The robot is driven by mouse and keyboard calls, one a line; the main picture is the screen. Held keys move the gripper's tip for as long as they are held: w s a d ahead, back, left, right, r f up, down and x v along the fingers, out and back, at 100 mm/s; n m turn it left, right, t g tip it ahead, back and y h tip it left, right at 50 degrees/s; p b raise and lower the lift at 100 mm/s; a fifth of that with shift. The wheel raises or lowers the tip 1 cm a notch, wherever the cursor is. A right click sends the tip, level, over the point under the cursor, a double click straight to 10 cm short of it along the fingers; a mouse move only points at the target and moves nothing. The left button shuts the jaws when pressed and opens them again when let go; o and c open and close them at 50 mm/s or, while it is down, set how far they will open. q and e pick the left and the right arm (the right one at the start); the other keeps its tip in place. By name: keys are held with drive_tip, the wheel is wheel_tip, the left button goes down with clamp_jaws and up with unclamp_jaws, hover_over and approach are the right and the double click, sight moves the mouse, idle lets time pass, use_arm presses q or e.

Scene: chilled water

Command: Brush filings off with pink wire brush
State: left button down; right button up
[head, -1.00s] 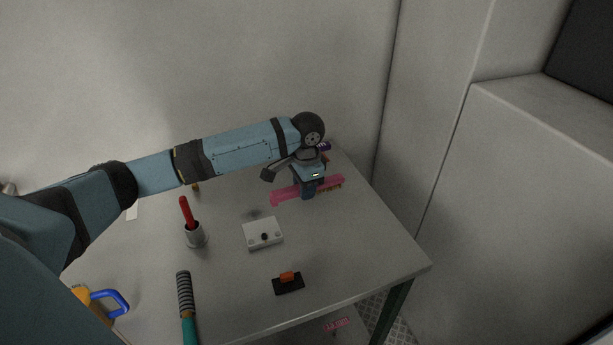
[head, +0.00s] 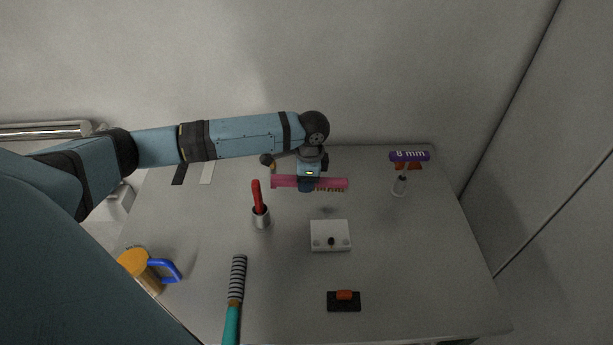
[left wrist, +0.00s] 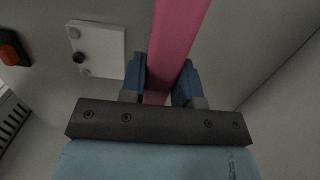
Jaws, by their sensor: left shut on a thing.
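My left gripper (head: 307,187) is shut around the pink wire brush (head: 334,183). The brush is level, its bristles facing down at the right part, and appears held above the far part of the table. In the left wrist view the pink brush (left wrist: 180,38) passes between the two blue fingers of the left gripper (left wrist: 160,88). A white block (head: 330,229) with a dark knob lies on the table, nearer than the brush; it also shows in the left wrist view (left wrist: 97,43). I cannot make out filings. My right gripper is not in view.

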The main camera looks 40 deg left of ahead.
use_arm(q)
drive_tip(key=shift+r, duration=0.1)
drive_tip(key=shift+r+p, duration=0.15)
drive_tip(key=shift+p, duration=0.65)
wheel_tip(320, 180, down, 5)
drive_tip(key=shift+f+b, duration=0.35)
drive_tip(key=shift+f, duration=0.6)
drive_tip(key=shift+p, duration=0.55)
drive_tip(key=shift+f, duration=0.15)
